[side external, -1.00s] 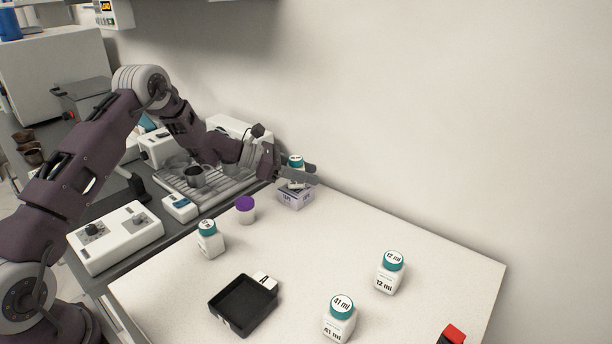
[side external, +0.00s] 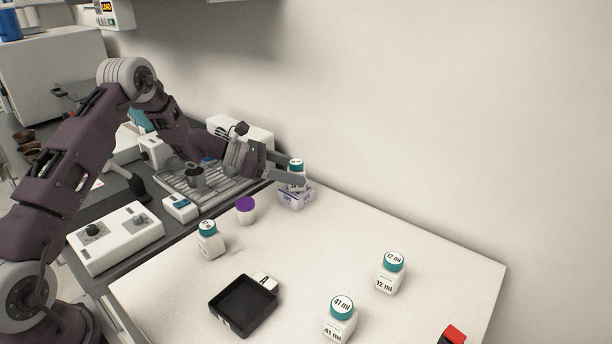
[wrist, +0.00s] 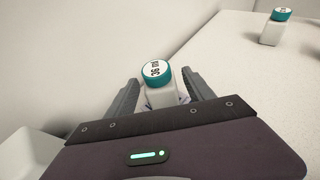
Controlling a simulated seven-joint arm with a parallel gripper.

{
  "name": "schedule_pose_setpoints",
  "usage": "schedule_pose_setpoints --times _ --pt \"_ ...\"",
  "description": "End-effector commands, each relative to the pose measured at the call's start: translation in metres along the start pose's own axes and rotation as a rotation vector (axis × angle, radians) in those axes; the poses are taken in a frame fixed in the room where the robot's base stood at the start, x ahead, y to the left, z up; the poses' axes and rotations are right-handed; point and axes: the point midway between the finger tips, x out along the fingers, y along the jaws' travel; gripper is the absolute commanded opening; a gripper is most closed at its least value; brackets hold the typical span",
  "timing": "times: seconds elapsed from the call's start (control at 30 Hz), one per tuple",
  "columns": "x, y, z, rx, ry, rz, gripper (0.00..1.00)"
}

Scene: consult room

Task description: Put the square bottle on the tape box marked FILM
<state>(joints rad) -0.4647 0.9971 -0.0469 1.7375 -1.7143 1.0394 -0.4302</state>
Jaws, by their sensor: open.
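A square white bottle with a teal cap (side external: 296,163) stands upright on the small lilac-and-white tape box (side external: 296,201) at the back edge of the white table. The box's print is too small to read surely. My gripper (side external: 299,179) is open at the bottle, its near finger crossing in front of the bottle's lower part. In the wrist view the bottle (wrist: 160,92) stands between the tips of my two spread fingers, with gaps at its sides. Only slivers of the box show there below the bottle.
A purple-lidded jar (side external: 245,212), another teal-capped bottle (side external: 210,243), a black tray (side external: 243,306) and bottles marked 12 ml (side external: 389,275) and 41 ml (side external: 340,322) stand on the table. The wall (side external: 420,120) rises close behind the box. The table's middle is clear.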

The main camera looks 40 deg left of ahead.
Motion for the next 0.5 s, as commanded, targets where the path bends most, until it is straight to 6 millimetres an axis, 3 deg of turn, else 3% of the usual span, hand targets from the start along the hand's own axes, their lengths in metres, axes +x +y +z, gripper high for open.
schedule_pose_setpoints --times 0.03,0.2,0.33,0.5 --pt "-0.016 0.002 0.000 -0.001 0.000 0.006 0.61" --pt "-0.058 0.001 0.000 0.000 0.001 0.003 0.61" --pt "-0.076 0.000 0.000 -0.001 0.000 0.002 0.61" --pt "-0.082 -0.001 0.000 -0.001 0.000 -0.001 0.61"
